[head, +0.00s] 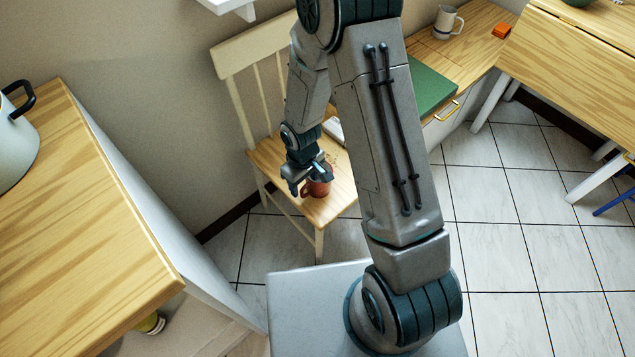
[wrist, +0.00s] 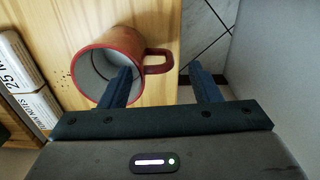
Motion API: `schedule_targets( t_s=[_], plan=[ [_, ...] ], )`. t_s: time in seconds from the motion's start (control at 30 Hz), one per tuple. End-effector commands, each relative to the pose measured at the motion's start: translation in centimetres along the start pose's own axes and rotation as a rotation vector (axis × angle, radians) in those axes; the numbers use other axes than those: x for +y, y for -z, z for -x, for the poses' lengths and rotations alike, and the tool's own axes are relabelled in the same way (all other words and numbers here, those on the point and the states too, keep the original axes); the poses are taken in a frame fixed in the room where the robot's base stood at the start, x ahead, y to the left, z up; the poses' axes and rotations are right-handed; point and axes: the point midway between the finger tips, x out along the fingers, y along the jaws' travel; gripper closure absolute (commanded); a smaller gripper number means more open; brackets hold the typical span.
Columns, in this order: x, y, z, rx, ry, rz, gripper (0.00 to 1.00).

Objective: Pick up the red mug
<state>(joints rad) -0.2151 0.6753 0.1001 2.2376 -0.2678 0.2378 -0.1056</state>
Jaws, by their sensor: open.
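The red mug (head: 319,188) stands on the seat of a wooden chair, near the seat's front edge, in the head view. In the wrist view the mug (wrist: 136,42) shows its pale grey inside, and its handle points right. My gripper (head: 308,182) is low over the seat at the mug. In the wrist view my gripper (wrist: 161,72) is open, with the handle lying across the gap between its fingers. The left finger overlaps the mug's rim and opening; I cannot tell whether it is inside or above.
The chair (head: 233,57) has a cream slatted back against the wall. A wooden counter (head: 80,220) with a pot (head: 14,150) is at left. A grey-white mug (head: 446,22) and green board (head: 430,90) are at right.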

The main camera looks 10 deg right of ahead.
Motion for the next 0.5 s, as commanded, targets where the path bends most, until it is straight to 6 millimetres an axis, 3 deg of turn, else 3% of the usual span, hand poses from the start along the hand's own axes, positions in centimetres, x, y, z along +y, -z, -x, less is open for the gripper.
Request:
schedule_targets(
  t_s=[0.23,0.5],
  plan=[
    [-0.1,-0.1,-3.9,-0.004,0.001,0.001,0.43],
    [0.0,0.0,-5.0,-0.001,0.0,0.0,0.43]
  ],
)
